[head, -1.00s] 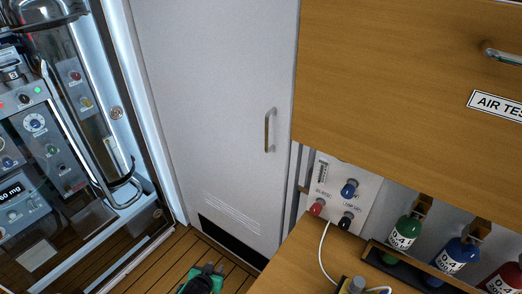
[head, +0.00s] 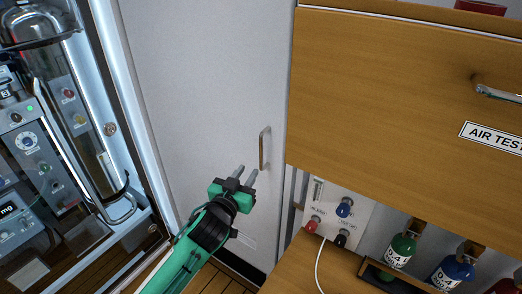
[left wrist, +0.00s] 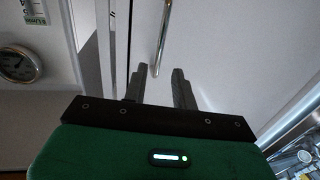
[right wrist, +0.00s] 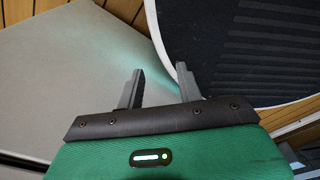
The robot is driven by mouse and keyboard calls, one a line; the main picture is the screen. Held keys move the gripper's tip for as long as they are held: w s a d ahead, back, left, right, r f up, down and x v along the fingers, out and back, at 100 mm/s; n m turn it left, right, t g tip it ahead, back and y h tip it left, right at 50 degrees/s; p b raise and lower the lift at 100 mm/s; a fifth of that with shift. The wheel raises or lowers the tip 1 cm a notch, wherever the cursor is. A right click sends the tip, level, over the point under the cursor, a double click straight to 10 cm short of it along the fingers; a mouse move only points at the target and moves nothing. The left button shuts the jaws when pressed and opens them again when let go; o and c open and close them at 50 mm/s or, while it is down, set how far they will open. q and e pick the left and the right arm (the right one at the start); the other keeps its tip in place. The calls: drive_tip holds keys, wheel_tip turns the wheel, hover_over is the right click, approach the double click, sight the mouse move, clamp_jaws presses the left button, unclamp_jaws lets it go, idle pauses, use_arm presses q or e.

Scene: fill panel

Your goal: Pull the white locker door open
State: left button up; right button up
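The white locker door (head: 200,90) stands shut in the middle of the head view. Its upright metal handle (head: 264,148) is near the door's right edge. My left gripper (head: 246,174) is open and empty, just below and left of the handle in the head view. In the left wrist view the handle (left wrist: 161,45) is beyond the two spread fingers (left wrist: 160,85), in line with the gap between them and apart from them. My right gripper (right wrist: 160,85) is open and empty over the floor and is outside the head view.
A wooden cabinet (head: 390,80) labelled AIR TEST is right of the door. Below it are a valve panel (head: 328,205), bottles (head: 400,250) and a wooden counter (head: 300,265). A glass-fronted equipment unit (head: 60,140) stands left. A dark ribbed round surface (right wrist: 250,45) lies below my right gripper.

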use_arm(q)
drive_tip(key=p, duration=0.2)
hover_over(261, 167)
drive_tip(key=shift+w, duration=0.3)
clamp_jaws()
